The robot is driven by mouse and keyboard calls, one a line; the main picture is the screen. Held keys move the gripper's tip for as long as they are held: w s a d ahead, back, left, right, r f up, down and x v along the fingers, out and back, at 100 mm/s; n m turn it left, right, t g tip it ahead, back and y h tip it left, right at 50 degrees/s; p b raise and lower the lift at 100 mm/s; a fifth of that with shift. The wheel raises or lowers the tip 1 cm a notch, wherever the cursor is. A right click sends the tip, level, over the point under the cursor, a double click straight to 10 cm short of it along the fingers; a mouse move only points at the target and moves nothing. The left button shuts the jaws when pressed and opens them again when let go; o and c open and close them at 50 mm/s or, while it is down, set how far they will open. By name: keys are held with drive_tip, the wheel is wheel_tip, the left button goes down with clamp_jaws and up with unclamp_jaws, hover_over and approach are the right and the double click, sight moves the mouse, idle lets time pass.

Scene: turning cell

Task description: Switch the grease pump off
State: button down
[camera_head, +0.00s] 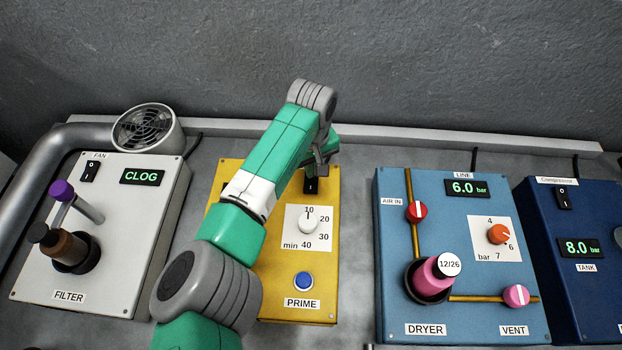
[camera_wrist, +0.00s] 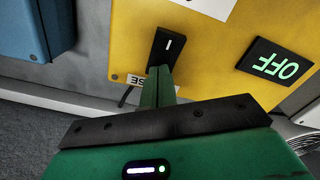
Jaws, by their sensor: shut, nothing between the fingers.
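The grease pump is the yellow panel (camera_head: 260,270), partly behind my arm in the head view. Its black rocker switch (camera_head: 311,186) shows just under my gripper (camera_head: 320,166). In the wrist view the rocker switch (camera_wrist: 165,48) shows a white "I" mark. A display (camera_wrist: 275,67) beside it reads OFF in green, upside down. My gripper's fingers (camera_wrist: 159,76) are shut and empty, with tips at the switch's near end. I cannot tell whether they touch it. The label by the switch is partly hidden; "SE" shows.
The yellow panel also has a white dial (camera_head: 308,221) and a blue PRIME button (camera_head: 303,281). A white FILTER panel (camera_head: 120,285) with a fan switch stands left. A blue DRYER panel (camera_head: 400,300) and a dark blue compressor panel (camera_head: 560,310) stand right.

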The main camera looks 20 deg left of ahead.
wheel_tip(320, 180, up, 7)
drive_tip(key=p, duration=0.7)
drive_tip(key=shift+p, duration=0.3)
